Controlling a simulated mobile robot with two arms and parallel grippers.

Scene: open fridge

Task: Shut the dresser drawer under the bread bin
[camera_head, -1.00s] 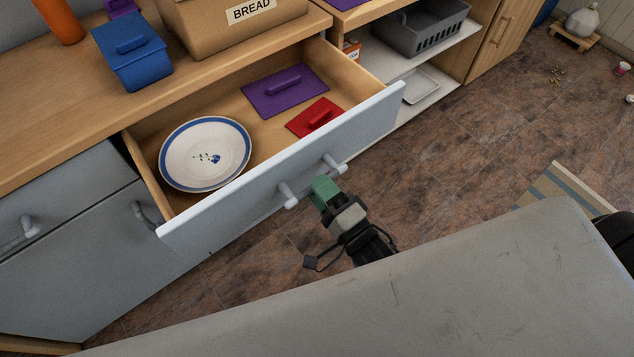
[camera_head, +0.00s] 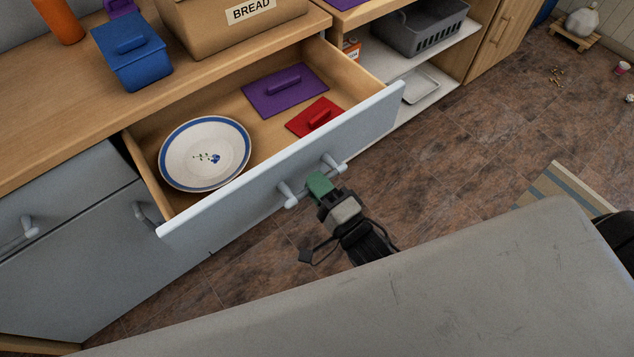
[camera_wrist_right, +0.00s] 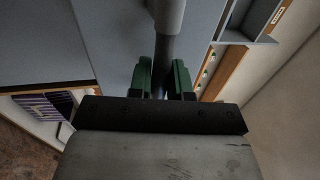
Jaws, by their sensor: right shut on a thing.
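The dresser drawer (camera_head: 290,170) is pulled out below the bread bin (camera_head: 235,22), with its grey-blue front facing me. Its bar handle (camera_head: 312,181) sits on the front between two posts. A blue-rimmed plate (camera_head: 205,153), a purple lid (camera_head: 285,90) and a red lid (camera_head: 316,117) lie inside. My right gripper (camera_head: 320,186) is at the handle, its green fingers against the bar. In the right wrist view the fingers (camera_wrist_right: 161,80) are closed on both sides of the grey handle bar (camera_wrist_right: 166,50). My left gripper is out of view.
A blue container (camera_head: 132,58) and an orange object (camera_head: 60,20) stand on the dresser top. An open shelf with a grey basket (camera_head: 420,28) is to the right. A pale surface (camera_head: 400,290) fills the front.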

